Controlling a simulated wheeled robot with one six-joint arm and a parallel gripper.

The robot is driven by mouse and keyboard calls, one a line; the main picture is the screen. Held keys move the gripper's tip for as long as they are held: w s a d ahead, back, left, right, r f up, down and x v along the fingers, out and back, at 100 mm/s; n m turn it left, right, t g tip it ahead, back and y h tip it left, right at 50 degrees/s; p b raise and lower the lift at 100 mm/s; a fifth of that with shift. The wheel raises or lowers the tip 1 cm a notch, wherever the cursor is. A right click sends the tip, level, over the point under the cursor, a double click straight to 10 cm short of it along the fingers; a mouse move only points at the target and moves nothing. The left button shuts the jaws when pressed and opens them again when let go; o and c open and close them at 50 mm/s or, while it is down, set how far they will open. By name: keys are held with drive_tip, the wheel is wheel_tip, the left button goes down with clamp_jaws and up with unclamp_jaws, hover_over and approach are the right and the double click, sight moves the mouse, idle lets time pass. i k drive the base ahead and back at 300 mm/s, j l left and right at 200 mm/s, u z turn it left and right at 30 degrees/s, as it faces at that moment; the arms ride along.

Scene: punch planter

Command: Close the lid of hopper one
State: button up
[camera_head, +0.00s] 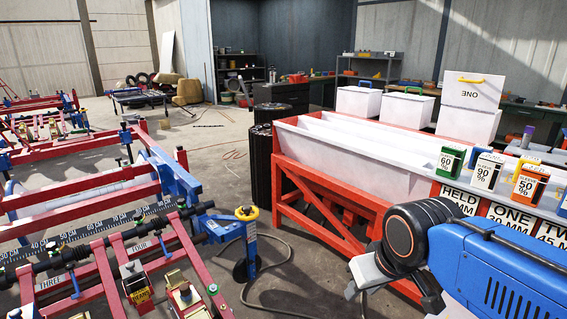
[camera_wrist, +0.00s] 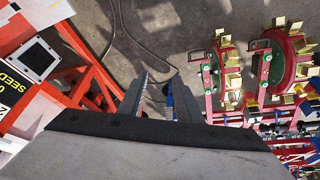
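The lid of hopper one (camera_head: 472,93) is a white panel standing upright, open, with an upside-down "ONE" on it and a yellow handle (camera_head: 471,80) near its top edge. It rises above the white body of hopper one (camera_head: 466,124) at the back right in the head view. My gripper (camera_head: 359,286) is low at the bottom right of the head view, in front of the red-framed bin and far from the lid. In the wrist view its two fingers (camera_wrist: 160,97) stand apart with bare floor between them and nothing held. The lid is not in the wrist view.
Two white boxes with shut lids (camera_head: 358,101) (camera_head: 405,110) stand left of hopper one. A long white bin in a red frame (camera_head: 330,160) lies between me and them. A red-and-blue planter frame (camera_head: 110,215) fills the left.

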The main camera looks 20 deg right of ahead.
sight(471, 91)
drive_tip(key=i+z, duration=0.25)
drive_tip(key=z, duration=0.15)
drive_tip(key=i+z, duration=0.25)
drive_tip(key=z, duration=0.15)
drive_tip(key=i+j+z, duration=0.15)
drive_tip(key=z, duration=0.25)
drive_tip(key=i+j+z, duration=0.2)
drive_tip(key=z, duration=0.2)
drive_tip(key=i, duration=0.1)
